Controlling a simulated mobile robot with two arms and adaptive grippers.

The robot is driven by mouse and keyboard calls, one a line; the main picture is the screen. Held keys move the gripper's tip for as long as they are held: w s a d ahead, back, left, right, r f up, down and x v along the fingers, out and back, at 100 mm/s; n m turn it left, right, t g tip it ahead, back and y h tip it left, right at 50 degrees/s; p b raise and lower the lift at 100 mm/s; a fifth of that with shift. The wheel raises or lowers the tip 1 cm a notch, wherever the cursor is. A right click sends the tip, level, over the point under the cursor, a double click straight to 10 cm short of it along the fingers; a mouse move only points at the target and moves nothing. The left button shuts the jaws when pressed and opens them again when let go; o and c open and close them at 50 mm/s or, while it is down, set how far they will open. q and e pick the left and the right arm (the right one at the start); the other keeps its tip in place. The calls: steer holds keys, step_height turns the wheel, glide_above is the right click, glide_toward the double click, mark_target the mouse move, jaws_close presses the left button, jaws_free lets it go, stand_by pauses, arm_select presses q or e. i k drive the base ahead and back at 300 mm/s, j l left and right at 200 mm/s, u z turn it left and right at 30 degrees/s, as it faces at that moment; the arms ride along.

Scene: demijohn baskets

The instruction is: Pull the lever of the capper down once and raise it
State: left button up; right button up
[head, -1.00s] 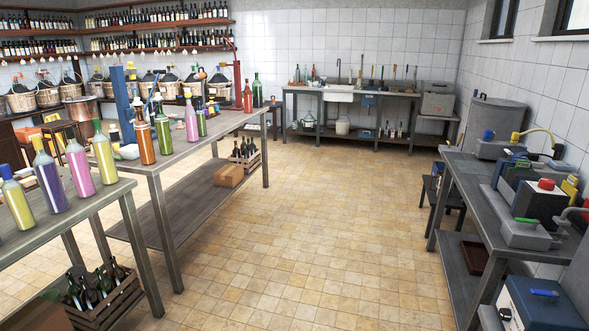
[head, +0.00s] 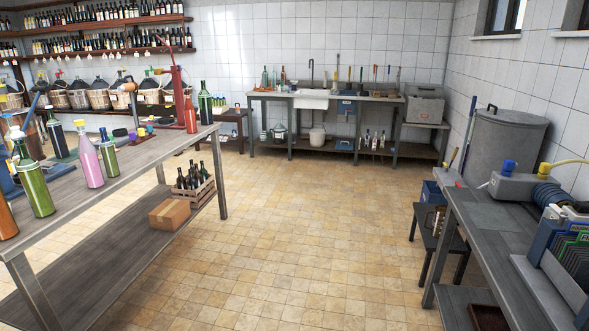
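A tall red stand (head: 178,95) with a thin lever arm (head: 168,38) stands at the far end of the long left table (head: 125,165). The lever arm slants up to the left from the top of the column. A red bottle (head: 190,115) and a dark green bottle (head: 205,104) stand close to it. A blue base (head: 48,174) shows on the same table at the left, with the rest of that device cut off or hidden. I cannot tell for sure which of the two is the capper. Neither of my grippers is in view.
A pink bottle (head: 87,158) and green-filled bottles (head: 35,182) stand near the left table's edge. A cardboard box (head: 170,214) and bottle crate (head: 196,190) sit on its lower shelf. The right bench (head: 480,230) holds equipment. The tiled floor (head: 300,240) between is clear.

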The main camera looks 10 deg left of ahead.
mark_target(38, 90)
steer(key=i+l+u, duration=0.15)
steer(key=i+u, duration=0.35)
steer(key=i, duration=0.15)
steer(key=i+l+u, duration=0.45)
steer(key=i, duration=0.2)
steer(key=i+l+u, duration=0.5)
